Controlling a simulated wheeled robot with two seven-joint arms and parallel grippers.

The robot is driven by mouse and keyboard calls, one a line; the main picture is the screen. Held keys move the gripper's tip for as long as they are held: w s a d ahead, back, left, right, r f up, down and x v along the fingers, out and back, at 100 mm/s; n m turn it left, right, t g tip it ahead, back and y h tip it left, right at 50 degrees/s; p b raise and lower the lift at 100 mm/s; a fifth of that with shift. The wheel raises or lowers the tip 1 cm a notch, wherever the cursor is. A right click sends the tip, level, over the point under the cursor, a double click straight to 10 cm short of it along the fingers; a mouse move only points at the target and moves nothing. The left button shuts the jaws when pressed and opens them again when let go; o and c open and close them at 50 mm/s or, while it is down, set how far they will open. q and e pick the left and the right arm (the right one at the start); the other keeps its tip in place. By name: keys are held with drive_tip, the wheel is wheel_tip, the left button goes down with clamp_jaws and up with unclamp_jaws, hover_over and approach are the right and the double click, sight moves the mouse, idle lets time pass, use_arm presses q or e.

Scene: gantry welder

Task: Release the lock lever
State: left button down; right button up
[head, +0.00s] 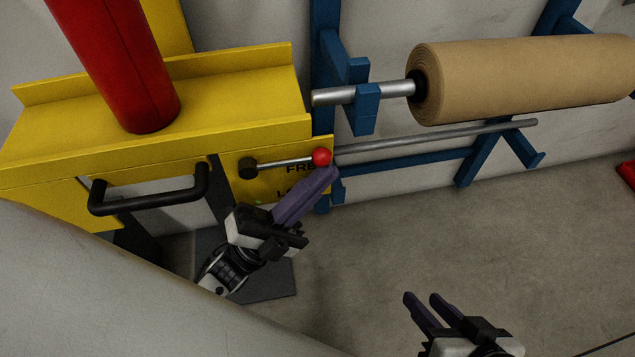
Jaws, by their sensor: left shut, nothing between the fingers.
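The lock lever (290,161) is a thin metal rod with a red ball knob (321,157) and a black pivot hub (247,167). It lies nearly horizontal on a yellow panel, beside the partly covered word "FREE". A second label below, starting "LO", is partly hidden by my gripper. My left gripper (328,172) is shut and empty, its purple fingers pointing up right with their tips just below the knob. I cannot tell whether they touch it. My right gripper (424,296) is open and empty at the bottom, away from the lever.
A black handle (150,198) sticks out left of the lever. A red cylinder (125,70) stands on the yellow machine frame (240,95). A brown paper roll (520,78) hangs on a blue rack (480,160) at right. The floor around my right gripper is clear.

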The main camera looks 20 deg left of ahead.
idle(0.6)
use_arm(q)
drive_tip(key=v, duration=1)
drive_tip(key=shift+s, duration=0.15)
